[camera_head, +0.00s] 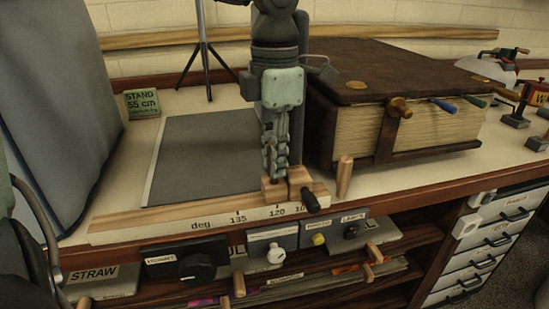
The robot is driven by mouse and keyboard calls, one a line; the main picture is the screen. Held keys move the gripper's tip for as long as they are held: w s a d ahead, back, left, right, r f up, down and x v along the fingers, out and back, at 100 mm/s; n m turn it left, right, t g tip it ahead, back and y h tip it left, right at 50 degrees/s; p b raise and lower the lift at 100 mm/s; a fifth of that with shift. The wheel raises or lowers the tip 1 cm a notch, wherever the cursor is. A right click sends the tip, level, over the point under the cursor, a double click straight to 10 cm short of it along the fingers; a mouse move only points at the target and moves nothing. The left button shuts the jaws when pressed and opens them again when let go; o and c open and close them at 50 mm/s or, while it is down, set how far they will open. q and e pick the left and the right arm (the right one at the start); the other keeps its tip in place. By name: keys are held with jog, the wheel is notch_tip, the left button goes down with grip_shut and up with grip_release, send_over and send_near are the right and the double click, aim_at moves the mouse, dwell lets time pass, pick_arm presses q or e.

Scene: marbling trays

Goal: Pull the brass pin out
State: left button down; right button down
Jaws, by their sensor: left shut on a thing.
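The brass pin (400,107) has a round brass-coloured head and sits at the top of the dark strap (387,137) on the front of a thick brown book (395,70). My left gripper (275,176) points down, left of the book and apart from the pin. Its fingers are closed at a small wooden block (273,193) on the degree-marked wooden rail. The exact grip is hard to make out at this size. My right gripper is not in view.
Blue (443,105) and green (474,101) pegs stick out from the book's front, right of the pin. A wooden peg (344,176) stands at the counter edge. A grey board (205,155) lies left of my arm; a black-handled knob (311,201) is beside the block.

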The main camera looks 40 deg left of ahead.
pick_arm(q)
jog(key=shift+r+p, duration=0.6)
jog(key=shift+r, duration=0.85)
